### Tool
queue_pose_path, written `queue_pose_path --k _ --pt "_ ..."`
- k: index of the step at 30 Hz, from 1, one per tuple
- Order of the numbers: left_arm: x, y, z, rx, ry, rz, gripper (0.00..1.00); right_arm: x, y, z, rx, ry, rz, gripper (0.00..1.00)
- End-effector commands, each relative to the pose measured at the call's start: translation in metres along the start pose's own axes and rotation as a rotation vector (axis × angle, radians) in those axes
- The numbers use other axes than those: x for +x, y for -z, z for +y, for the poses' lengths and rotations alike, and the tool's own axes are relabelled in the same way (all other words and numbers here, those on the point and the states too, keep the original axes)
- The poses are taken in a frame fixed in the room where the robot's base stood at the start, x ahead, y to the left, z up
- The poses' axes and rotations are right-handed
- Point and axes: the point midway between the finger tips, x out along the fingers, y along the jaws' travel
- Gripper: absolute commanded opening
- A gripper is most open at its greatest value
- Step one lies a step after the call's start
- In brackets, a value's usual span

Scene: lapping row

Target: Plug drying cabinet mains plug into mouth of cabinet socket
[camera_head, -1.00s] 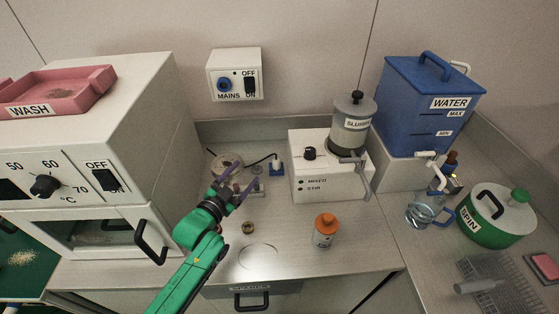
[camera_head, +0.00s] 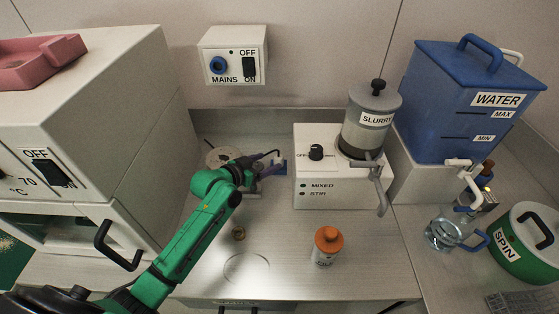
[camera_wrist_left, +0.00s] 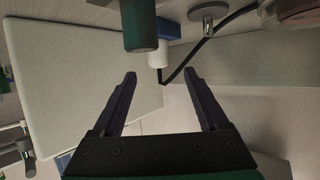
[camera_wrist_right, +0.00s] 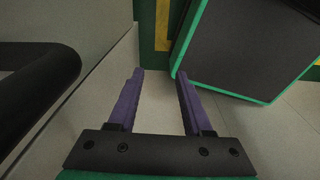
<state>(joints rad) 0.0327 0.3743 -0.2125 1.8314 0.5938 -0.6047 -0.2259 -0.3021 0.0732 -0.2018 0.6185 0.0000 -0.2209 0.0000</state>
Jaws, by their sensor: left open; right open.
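The mains plug looks like the small white cylinder (camera_wrist_left: 158,53) in the left wrist view, with a black cable beside it and a blue block (camera_wrist_left: 168,27) behind it. In the head view the blue block (camera_head: 281,165) stands at the back of the counter, and my arm hides most of the plug. My left gripper (camera_head: 272,170) is close to it, open and empty, its purple fingers apart in the left wrist view (camera_wrist_left: 160,82). The cabinet socket appears to be the blue ring (camera_head: 218,65) on the white MAINS box. My right gripper (camera_wrist_right: 156,75) is open and empty, low above the floor.
The white drying cabinet (camera_head: 100,110) stands left. The white stirrer box (camera_head: 330,185) with the slurry pot (camera_head: 372,115) is just right of my left gripper. An orange-capped bottle (camera_head: 326,247) stands in front. A dark green cylinder (camera_wrist_left: 139,25) is near the left wrist camera.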

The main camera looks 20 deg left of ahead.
Motion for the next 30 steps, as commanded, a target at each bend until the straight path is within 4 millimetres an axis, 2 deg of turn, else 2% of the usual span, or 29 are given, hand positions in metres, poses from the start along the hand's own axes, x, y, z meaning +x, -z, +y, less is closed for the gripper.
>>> queue_pose_path --k 3,6,9,14,20,21,30 --pt "0.021 0.003 0.002 -0.004 -0.001 0.001 0.77 -0.009 0.004 0.002 -0.001 -0.002 0.005 0.50" --pt "0.038 0.000 0.001 -0.002 0.001 0.001 0.77 -0.008 0.003 0.003 -0.001 -0.004 0.004 0.50" --pt "0.045 -0.001 0.001 0.000 0.000 0.001 0.77 -0.008 0.003 0.004 -0.001 -0.005 0.004 0.50" --pt "0.045 -0.001 0.001 0.001 0.000 0.001 0.77 -0.008 0.003 0.006 -0.002 -0.009 0.004 0.50" --pt "0.045 -0.001 0.001 0.001 0.001 0.001 0.04 -0.008 0.002 0.007 -0.002 -0.010 0.004 0.50" --pt "0.044 -0.001 0.001 0.001 0.001 0.001 0.00 -0.008 0.002 0.007 -0.001 -0.010 0.004 0.50" --pt "0.043 0.002 0.001 0.002 0.001 0.002 0.00 -0.008 0.002 0.007 -0.001 -0.010 0.003 0.50"
